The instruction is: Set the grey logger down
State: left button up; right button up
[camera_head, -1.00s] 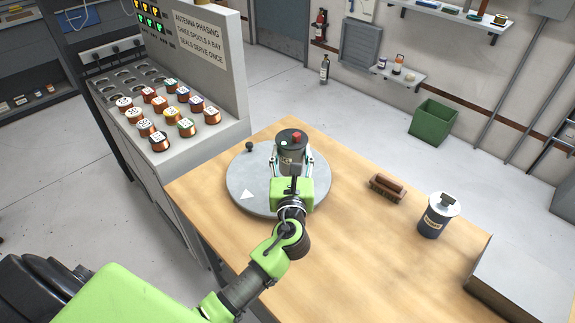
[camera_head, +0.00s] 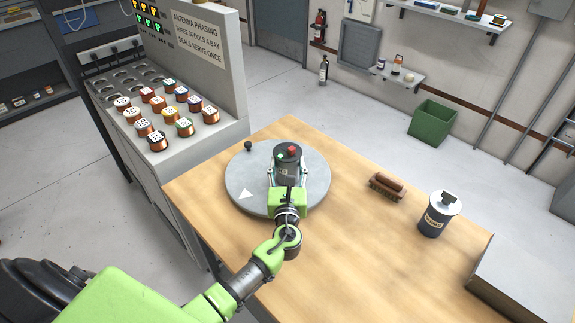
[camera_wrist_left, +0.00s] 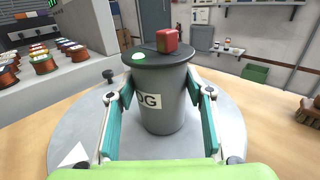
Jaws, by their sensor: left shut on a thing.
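The grey logger (camera_head: 287,170) is an upright dark grey canister with a red knob and a green dot on its lid. It also shows large in the left wrist view (camera_wrist_left: 164,100), with a partly hidden white label. My left gripper (camera_head: 287,180) is shut on it, one finger on each side. The logger is over the round grey turntable (camera_head: 245,180), which has a white triangle and a small black knob. Its base looks at or very close to the disc; I cannot tell if it touches. My right gripper is not in view.
The turntable is on a wooden table (camera_head: 350,240). A brush (camera_head: 386,187), a dark labelled canister with a white lid (camera_head: 437,218) and a grey box (camera_head: 528,280) stand to the right. A console with copper spools (camera_head: 157,141) stands at the left. Bare table lies in front.

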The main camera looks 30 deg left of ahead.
pick_arm(q)
jog(key=o, duration=1)
jog(key=shift+f, duration=0.15)
jog(key=shift+c, duration=0.2)
jog(key=o, duration=0.4)
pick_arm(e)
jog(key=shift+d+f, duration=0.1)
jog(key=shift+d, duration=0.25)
pick_arm(q)
jog(key=shift+s+r, duration=0.1)
jog(key=shift+r, duration=0.1)
jog(key=b+v, duration=0.1)
jog(key=v, duration=0.9)
jog(key=shift+s+d, duration=0.25)
jog(key=shift+s, duration=0.1)
jog(key=shift+s+d, duration=0.2)
jog(key=shift+s, duration=0.3)
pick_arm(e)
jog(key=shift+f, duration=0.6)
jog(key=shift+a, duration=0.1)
